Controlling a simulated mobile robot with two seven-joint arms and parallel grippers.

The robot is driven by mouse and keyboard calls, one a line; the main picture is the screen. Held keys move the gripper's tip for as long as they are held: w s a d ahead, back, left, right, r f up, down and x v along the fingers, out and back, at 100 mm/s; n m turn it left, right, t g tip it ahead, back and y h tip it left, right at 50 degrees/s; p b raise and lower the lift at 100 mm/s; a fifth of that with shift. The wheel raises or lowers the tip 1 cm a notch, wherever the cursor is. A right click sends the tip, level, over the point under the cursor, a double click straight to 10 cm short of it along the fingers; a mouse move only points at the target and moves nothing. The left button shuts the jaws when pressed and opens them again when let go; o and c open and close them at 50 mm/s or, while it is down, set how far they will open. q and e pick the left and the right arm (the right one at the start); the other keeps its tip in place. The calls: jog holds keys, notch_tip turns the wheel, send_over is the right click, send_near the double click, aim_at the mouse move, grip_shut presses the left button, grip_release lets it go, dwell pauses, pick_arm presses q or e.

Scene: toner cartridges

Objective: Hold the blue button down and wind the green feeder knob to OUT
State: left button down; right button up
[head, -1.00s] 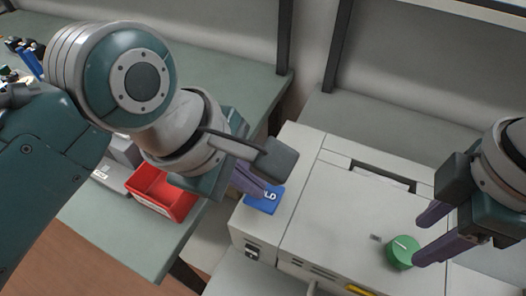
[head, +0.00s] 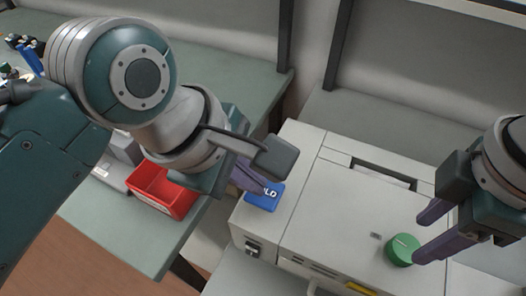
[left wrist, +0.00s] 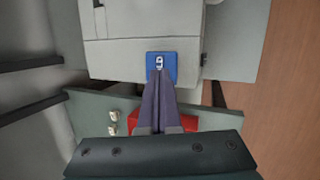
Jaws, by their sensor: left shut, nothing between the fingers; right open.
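The blue button (head: 264,197), marked with white letters, is on the left part of the printer's top. My left gripper (head: 257,193) is shut and empty, its fingertips at the button and covering part of its lettering. In the left wrist view the shut fingertips (left wrist: 158,74) overlap the lower part of the blue button (left wrist: 162,57); I cannot tell how far it is pressed. The green feeder knob (head: 402,250) has a pale pointer line and is on the printer's top at the front right. My right gripper (head: 418,238) is open, its purple fingers beside the knob's right side.
The pale printer (head: 330,205) has a slot (head: 384,174) at its back and a switch (head: 252,247) on its front. A red bin (head: 160,191) is on the green table (head: 150,238) at the left. A yellow part (head: 361,288) shows at the printer's front.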

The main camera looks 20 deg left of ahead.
aim_at(407, 247)
pick_arm(q)
jog(key=shift+f, duration=0.1)
dwell(0.5)
jog(key=shift+f+b, duration=0.6)
jog(key=shift+f, duration=0.7)
pick_arm(e)
jog(key=shift+f, duration=0.6)
jog(key=o, duration=0.5)
notch_tip(407, 247, up, 8)
jog(key=n, duration=0.9)
notch_tip(407, 247, down, 12)
jog(key=shift+r, duration=0.2)
